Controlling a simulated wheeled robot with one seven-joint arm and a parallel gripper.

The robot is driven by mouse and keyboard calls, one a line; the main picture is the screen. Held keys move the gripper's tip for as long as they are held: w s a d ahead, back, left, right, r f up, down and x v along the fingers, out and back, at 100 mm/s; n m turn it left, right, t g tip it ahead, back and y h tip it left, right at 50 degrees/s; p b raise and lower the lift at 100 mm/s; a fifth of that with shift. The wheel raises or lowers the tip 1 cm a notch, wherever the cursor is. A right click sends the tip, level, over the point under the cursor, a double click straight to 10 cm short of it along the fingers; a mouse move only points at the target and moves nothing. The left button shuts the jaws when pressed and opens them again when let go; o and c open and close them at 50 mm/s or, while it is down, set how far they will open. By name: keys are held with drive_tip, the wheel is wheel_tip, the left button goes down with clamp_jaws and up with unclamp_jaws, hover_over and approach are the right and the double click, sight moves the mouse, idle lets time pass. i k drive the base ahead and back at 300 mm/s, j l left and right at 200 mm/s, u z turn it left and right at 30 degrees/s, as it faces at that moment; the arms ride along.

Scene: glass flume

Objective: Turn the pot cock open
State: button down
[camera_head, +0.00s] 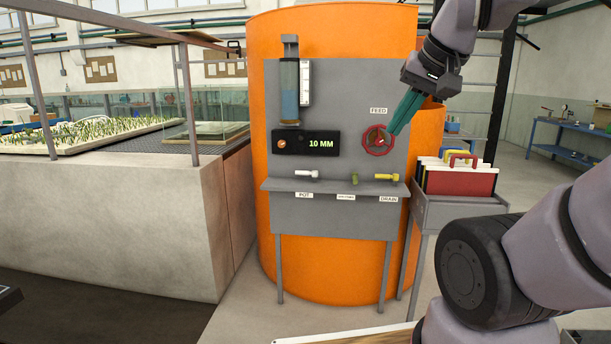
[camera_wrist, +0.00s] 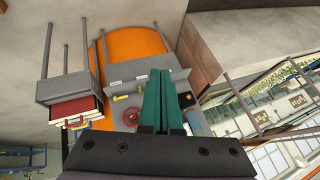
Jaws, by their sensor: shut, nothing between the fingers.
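The pot cock (camera_head: 306,173) is a small white lever handle on the left of the grey panel's shelf, above the POT label (camera_head: 304,194). Its lever lies roughly level, pointing sideways. My gripper (camera_head: 390,132) is shut and empty. Its green fingers point down-left, up and to the right of the pot cock, and overlap the red FEED handwheel (camera_head: 369,141) in the head view. I cannot tell whether they touch it. In the wrist view the shut fingers (camera_wrist: 161,72) cover part of the panel, and I cannot make out the pot cock there.
An olive cock (camera_head: 355,179) and a yellow DRAIN cock (camera_head: 386,177) sit along the same shelf (camera_head: 334,187). A gauge tube (camera_head: 289,85) and a display reading 10 MM (camera_head: 307,143) are above. A cart with coloured boards (camera_head: 458,181) stands at right. A concrete flume wall (camera_head: 120,220) is left.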

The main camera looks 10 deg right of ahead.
sight(314, 174)
drive_tip(key=i+j, duration=0.25)
drive_tip(key=i, duration=0.2)
drive_tip(key=i+j, duration=0.3)
drive_tip(key=i, duration=0.15)
drive_tip(key=i+j, duration=0.25)
drive_tip(key=i, duration=0.2)
drive_tip(key=i+j, duration=0.25)
drive_tip(key=i, duration=0.2)
drive_tip(key=i+j, duration=0.25)
drive_tip(key=i, duration=0.2)
drive_tip(key=l, duration=0.3)
